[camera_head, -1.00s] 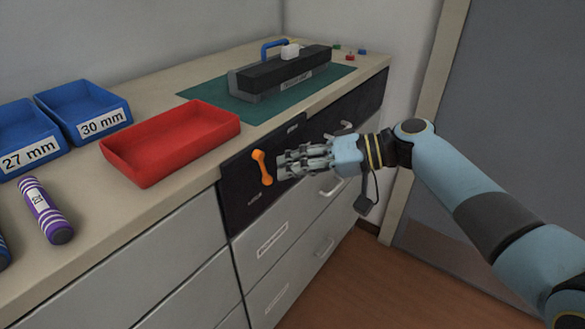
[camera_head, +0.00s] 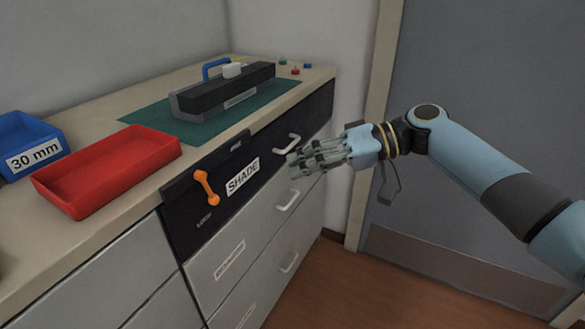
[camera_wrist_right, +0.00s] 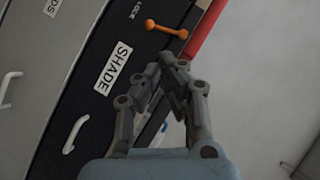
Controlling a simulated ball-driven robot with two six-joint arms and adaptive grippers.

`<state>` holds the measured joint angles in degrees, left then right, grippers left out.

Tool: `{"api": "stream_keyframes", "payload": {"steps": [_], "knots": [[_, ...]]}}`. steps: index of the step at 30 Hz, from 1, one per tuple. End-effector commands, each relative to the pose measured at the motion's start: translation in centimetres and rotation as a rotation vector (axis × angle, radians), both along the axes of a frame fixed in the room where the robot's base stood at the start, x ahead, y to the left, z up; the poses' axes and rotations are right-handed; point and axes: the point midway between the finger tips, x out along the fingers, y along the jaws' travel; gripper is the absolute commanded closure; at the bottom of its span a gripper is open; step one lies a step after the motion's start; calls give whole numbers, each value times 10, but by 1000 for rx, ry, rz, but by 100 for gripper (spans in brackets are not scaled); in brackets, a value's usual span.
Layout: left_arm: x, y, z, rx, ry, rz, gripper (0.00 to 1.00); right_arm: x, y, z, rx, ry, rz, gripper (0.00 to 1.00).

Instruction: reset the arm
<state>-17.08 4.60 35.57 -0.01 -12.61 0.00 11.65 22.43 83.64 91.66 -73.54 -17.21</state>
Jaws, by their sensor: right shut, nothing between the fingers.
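My right gripper (camera_head: 298,162) is shut and empty in the head view. It hangs in front of the black top drawer (camera_head: 262,150), to the right of the SHADE label (camera_head: 242,176). In the right wrist view the fingertips (camera_wrist_right: 174,66) meet, and the drawer front with its SHADE label (camera_wrist_right: 113,68) lies behind and to the left. The orange handle (camera_head: 206,188) on the drawer front is apart from the gripper; it also shows in the wrist view (camera_wrist_right: 166,29). My left gripper is in neither view.
A red tray (camera_head: 72,205) and a blue bin (camera_head: 58,133) marked 30 mm stand on the counter. A black and grey device (camera_head: 215,96) sits on a green mat (camera_head: 140,117). Grey drawers with handles (camera_head: 287,200) are below. A grey door (camera_head: 480,80) is behind my right arm.

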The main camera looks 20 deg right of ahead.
Motion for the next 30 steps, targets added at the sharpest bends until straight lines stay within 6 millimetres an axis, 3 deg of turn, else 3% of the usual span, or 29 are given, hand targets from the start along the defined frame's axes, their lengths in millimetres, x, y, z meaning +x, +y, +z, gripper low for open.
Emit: {"api": "stream_keyframes", "payload": {"steps": [12, 14, 17, 20, 23, 26, 30], "knots": [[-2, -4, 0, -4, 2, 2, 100, 0, 0, -1, 0, 1, 0, 100], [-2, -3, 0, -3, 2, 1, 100, -4, 1, -6, 2, 13, 0, 100], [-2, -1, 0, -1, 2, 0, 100, -25, 9, -32, 23, 71, 0, 100], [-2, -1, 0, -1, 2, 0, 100, -54, 14, -88, 4, 186, -26, 100], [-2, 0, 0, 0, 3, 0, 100, -90, 10, -164, -83, 317, -93, 100], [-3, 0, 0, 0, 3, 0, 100, -133, 2, -236, -198, 441, -162, 100], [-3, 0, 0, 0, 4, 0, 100, -210, -15, -326, -393, 586, -235, 100]]}}
